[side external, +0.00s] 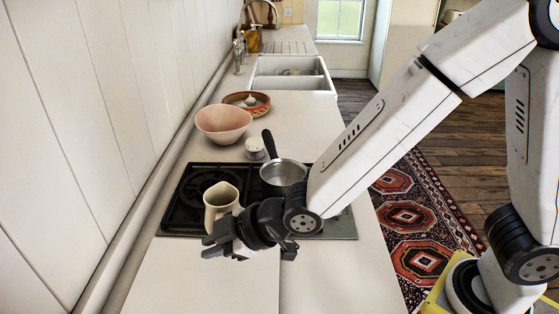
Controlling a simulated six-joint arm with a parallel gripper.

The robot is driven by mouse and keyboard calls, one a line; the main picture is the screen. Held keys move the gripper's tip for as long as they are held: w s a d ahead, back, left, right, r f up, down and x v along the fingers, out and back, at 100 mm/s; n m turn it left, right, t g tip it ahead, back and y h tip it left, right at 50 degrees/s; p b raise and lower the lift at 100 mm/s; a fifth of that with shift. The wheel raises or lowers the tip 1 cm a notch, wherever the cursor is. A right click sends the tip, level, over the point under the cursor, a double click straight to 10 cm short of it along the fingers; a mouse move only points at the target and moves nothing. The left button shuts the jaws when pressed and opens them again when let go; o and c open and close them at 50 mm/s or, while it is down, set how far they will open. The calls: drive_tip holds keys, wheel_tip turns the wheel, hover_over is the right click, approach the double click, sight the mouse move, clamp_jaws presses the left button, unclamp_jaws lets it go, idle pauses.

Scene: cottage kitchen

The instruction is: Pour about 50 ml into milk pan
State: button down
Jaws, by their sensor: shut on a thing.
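A cream jug (219,203) shows in the side external view, over the front left of the hob. It looks near upright, its mouth facing up. My gripper (228,243) is shut on it, low and on the near side; the fingers hide its lower part, so I cannot tell whether its base touches the hob. The jug's contents are hidden. The milk pan (284,173), a small grey metal pan with a dark handle pointing to the back, sits on the right part of the hob, right of and behind the jug. My arm partly covers its right side.
The black hob (181,205) lies on a pale counter. Behind it stand a small white pot (255,148), a pink bowl (223,123) and a patterned orange bowl (259,105). A white sink (288,83) is further back. A panelled wall (75,130) borders the left. The front counter is clear.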

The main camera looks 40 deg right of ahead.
drive_tip(key=shift+w+r, duration=0.1)
drive_tip(key=shift+w, duration=0.05)
drive_tip(key=shift+w+d+r+m+t+h, duration=0.9)
drive_tip(key=shift+w+m+h, duration=1.75)
drive_tip(key=shift+w, duration=4.7)
drive_tip(key=w+d+f+m+h, duration=0.2)
drive_tip(key=w+d, duration=0.1)
drive_tip(key=w+d+f+m+g+h, duration=0.1)
drive_tip(key=w+d+f+m+h, duration=0.1)
drive_tip(key=w+d+f+m, duration=0.1)
drive_tip(key=w+d+f+m+h, duration=0.3)
drive_tip(key=d, duration=0.1)
drive_tip(key=shift+w+d+m, duration=0.1)
drive_tip(key=shift+w+m, duration=0.1)
drive_tip(key=shift+m, duration=0.05)
drive_tip(key=shift+d+f+m+g+h, duration=0.4)
drive_tip(key=shift+d+f+m+h, duration=0.1)
drive_tip(key=shift+f, duration=0.25)
